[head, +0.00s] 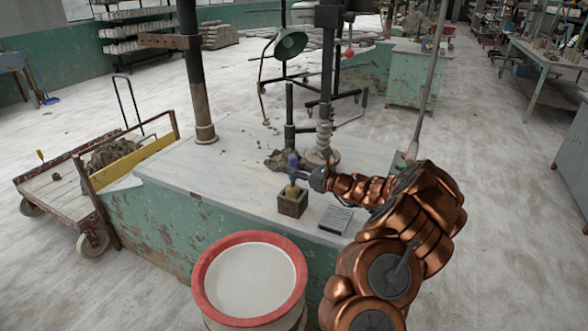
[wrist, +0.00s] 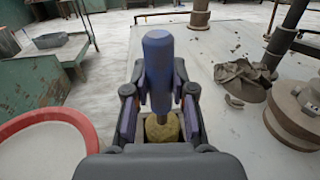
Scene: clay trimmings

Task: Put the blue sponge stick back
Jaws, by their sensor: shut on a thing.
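The blue sponge stick (head: 292,163) is upright in my gripper (head: 300,177), with its blue handle up and its yellow sponge down. In the wrist view the blue handle (wrist: 158,62) stands between the two fingers of my gripper (wrist: 159,92), which is shut on it. The yellow sponge (wrist: 162,132) shows below the fingers. In the head view the sponge is at the mouth of a small dark square box (head: 292,206) on the workbench. How deep the sponge sits in the box is hidden.
The pale bench top (head: 230,160) holds a grey ridged block (head: 335,219) right of the box, and clay scraps (head: 279,160) and a stepped round base (head: 321,157) behind. A red-rimmed drum (head: 250,278) stands at the front. The bench top left of the box is mostly clear.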

